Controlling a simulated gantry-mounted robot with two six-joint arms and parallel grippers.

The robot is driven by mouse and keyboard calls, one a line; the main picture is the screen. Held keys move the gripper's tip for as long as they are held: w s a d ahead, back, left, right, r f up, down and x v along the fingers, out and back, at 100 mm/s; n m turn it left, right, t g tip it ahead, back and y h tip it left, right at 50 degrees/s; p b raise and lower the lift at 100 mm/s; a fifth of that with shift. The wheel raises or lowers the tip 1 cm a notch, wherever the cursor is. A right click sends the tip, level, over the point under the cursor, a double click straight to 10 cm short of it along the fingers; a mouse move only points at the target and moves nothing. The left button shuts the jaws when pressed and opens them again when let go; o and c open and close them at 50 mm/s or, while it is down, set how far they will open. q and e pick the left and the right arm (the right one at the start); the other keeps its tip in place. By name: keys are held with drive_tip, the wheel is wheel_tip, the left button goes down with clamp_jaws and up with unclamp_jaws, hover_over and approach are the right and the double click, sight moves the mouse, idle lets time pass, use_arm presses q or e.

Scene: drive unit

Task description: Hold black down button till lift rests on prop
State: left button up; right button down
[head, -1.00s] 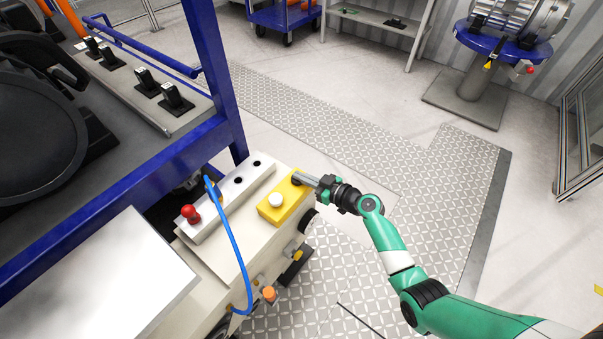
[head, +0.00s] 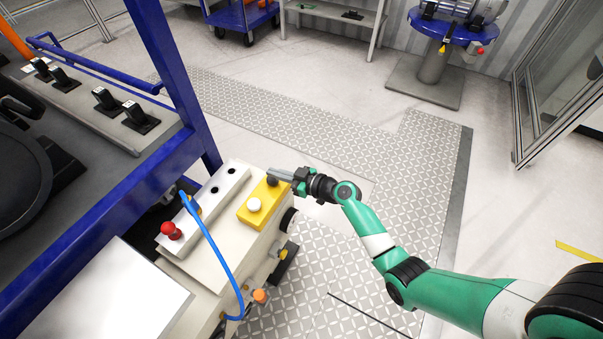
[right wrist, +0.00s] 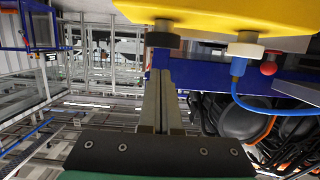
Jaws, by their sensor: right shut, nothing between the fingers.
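The yellow control box (head: 245,216) sits on the cream cabinet, with a white button (head: 254,204) and a black button (head: 272,181) on top. My right gripper (head: 271,174) is shut and empty, its fingertips at the black button. In the right wrist view, the shut fingers (right wrist: 163,80) point at the black button (right wrist: 162,38), beside the white button (right wrist: 245,48). I cannot tell whether they touch or press it. The blue-framed lift (head: 172,75) stands at left, only partly in view. I cannot make out a prop. My left gripper is not in view.
A grey strip with a red mushroom button (head: 172,231) lies left of the yellow box. A blue hose (head: 218,250) loops over the cabinet. Patterned floor plates (head: 310,115) are clear behind. A blue round stand (head: 437,50) is at the back right.

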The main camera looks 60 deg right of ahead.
drive_tip(key=p+v, duration=0.2)
drive_tip(key=v, duration=0.8)
drive_tip(key=shift+r, duration=0.2)
drive_tip(key=shift+w+d+r, duration=0.1)
drive_tip(key=shift+w, duration=0.05)
